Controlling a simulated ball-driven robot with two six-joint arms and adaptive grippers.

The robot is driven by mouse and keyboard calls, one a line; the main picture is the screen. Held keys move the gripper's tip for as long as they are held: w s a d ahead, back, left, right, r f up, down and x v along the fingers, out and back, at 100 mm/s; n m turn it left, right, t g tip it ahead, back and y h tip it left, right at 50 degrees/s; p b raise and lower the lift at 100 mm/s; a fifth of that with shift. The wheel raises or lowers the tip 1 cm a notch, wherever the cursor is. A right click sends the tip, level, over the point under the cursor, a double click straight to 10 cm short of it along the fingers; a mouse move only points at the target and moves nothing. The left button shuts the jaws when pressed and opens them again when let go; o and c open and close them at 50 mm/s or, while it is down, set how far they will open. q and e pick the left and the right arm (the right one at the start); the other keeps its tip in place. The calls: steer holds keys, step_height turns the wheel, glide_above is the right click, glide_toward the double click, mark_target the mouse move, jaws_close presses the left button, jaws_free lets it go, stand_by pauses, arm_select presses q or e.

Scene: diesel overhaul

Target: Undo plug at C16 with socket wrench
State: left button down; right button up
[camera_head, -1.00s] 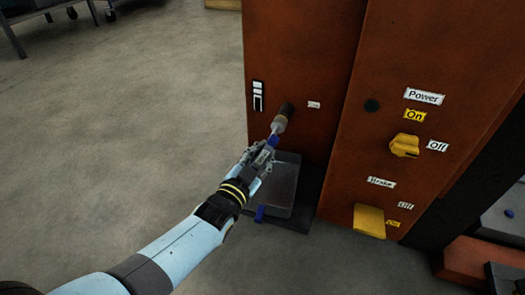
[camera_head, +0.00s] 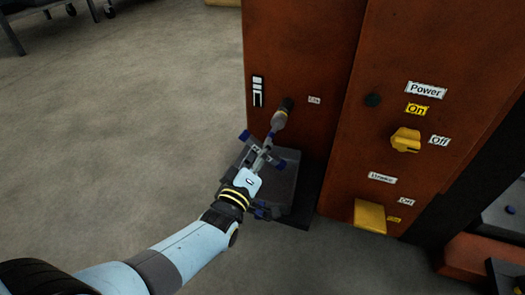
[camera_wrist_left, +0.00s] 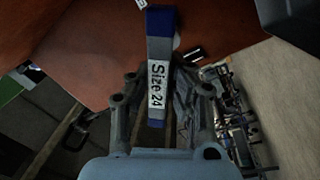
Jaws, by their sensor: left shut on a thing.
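A socket wrench with blue parts reaches from my left gripper (camera_head: 261,157) to the red-brown cabinet front. Its grey socket end (camera_head: 279,121) meets the dark plug (camera_head: 287,104) beside a small white label (camera_head: 314,100); the writing is too blurred to read surely. In the left wrist view the wrench (camera_wrist_left: 158,85) carries a "Size 24" label and runs between my fingers. My left gripper is shut on it. The socket largely hides the plug, and how deep it sits cannot be told. My right gripper is out of view.
A dark tray (camera_head: 287,190) lies on the floor under the plug, close below my gripper.

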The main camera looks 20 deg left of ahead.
arm_select(q)
steer(key=m, duration=0.7)
steer(key=s+m+g, duration=0.1)
steer(key=m, duration=0.7)
steer(key=m+g+p, duration=0.1)
steer(key=m, duration=0.6)
steer(key=shift+s+a+r+m+y, duration=0.1)
steer(key=shift+s+r+m+y, duration=0.1)
steer(key=shift+m+y, duration=0.15)
steer(key=shift+p, duration=0.45)
steer(key=shift+w, duration=0.15)
